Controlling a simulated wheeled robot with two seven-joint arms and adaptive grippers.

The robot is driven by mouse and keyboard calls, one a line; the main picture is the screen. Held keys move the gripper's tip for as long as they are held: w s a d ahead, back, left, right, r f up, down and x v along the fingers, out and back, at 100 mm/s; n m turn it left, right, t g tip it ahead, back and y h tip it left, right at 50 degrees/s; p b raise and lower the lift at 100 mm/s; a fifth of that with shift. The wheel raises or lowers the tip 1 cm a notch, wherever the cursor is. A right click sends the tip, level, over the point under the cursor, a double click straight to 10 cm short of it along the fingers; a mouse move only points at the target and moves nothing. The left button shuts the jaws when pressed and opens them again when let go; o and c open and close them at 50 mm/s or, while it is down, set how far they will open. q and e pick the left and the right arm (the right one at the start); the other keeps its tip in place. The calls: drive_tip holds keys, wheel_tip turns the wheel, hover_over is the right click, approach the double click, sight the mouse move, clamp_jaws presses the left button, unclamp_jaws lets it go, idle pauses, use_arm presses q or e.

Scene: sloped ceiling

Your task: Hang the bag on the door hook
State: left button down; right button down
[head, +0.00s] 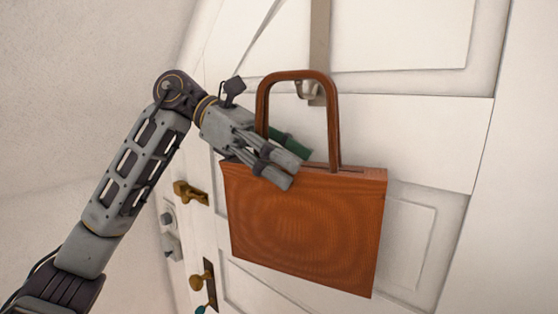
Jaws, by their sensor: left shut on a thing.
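The bag (305,225) is brown and boxy, with a wood-like grain and a stiff arched handle (333,125). It is upright, slightly tilted, in front of the white door. My left gripper (287,165) is shut on the bag at its top edge near the left foot of the handle; the fingers hide the exact contact. The metal door hook (306,90) sits at the lower end of a grey strap (320,40). It shows through the handle's loop, just below the top of the arch. I cannot tell whether the handle touches it. My right gripper is out of view.
The white panelled door (420,130) stands close behind the bag. The pale wall (80,90) on the left is bare.

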use_arm(q)
drive_tip(key=shift+w+d+f, duration=0.2)
drive_tip(key=shift+w+f, duration=0.2)
drive_tip(key=shift+f, duration=0.35)
drive_tip(key=c, duration=1.1)
unclamp_jaws()
drive_tip(key=shift+c, duration=0.2)
drive_tip(key=o, duration=0.5)
drive_tip(key=shift+w+d, duration=0.25)
drive_tip(key=shift+d, duration=0.2)
drive_tip(key=shift+c, duration=0.2)
drive_tip(key=shift+s+a, duration=0.1)
